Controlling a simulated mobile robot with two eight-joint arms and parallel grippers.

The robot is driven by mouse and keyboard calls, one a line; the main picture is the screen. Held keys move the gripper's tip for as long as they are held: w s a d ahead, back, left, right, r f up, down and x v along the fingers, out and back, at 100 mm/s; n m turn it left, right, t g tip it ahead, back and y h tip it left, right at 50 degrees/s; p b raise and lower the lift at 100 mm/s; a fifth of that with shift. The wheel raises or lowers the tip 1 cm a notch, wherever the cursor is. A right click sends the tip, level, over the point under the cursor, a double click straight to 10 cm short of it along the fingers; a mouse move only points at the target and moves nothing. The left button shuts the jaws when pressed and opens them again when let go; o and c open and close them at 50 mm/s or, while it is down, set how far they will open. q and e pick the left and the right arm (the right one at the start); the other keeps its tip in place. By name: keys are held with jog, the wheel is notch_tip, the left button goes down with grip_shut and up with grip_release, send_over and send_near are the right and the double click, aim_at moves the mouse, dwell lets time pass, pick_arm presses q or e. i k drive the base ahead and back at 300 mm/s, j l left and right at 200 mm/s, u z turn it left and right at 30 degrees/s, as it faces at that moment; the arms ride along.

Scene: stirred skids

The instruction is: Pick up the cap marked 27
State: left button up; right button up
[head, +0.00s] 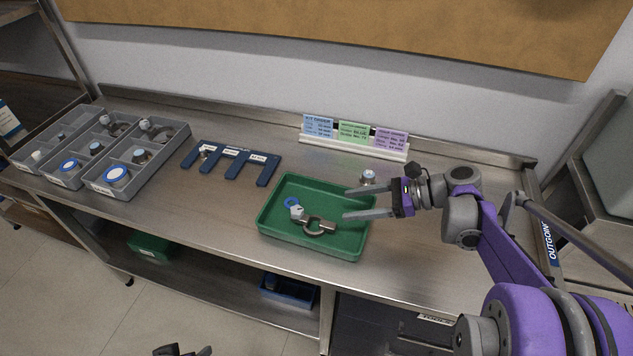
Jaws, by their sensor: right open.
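My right gripper (346,204) is open, its two fingers pointing left over the right part of the green tray (275,237), with nothing between them. In the tray lie a blue ring (291,202), a small white and grey piece (297,212) and a grey metal clamp-like part (319,226). A small round metal piece with a pale top (369,176) stands on the bench just behind the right gripper. No number 27 is readable on any piece, so I cannot tell which is the cap. A dark piece at the bottom edge may be part of my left gripper (183,350); its jaws are not clear.
Grey divided bins (135,183) with white and blue round pieces and metal parts stand at the left. A dark blue slotted plate (236,165) lies beside them. A white holder (352,148) with three coloured cards stands at the back. Bare bench (205,207) lies left of the tray.

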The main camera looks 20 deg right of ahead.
aim_at(204, 154)
jog(key=i+j+u, duration=0.25)
jog(key=i+j, duration=0.2)
jog(key=i+j+u, duration=0.25)
jog(key=i+j, duration=0.3)
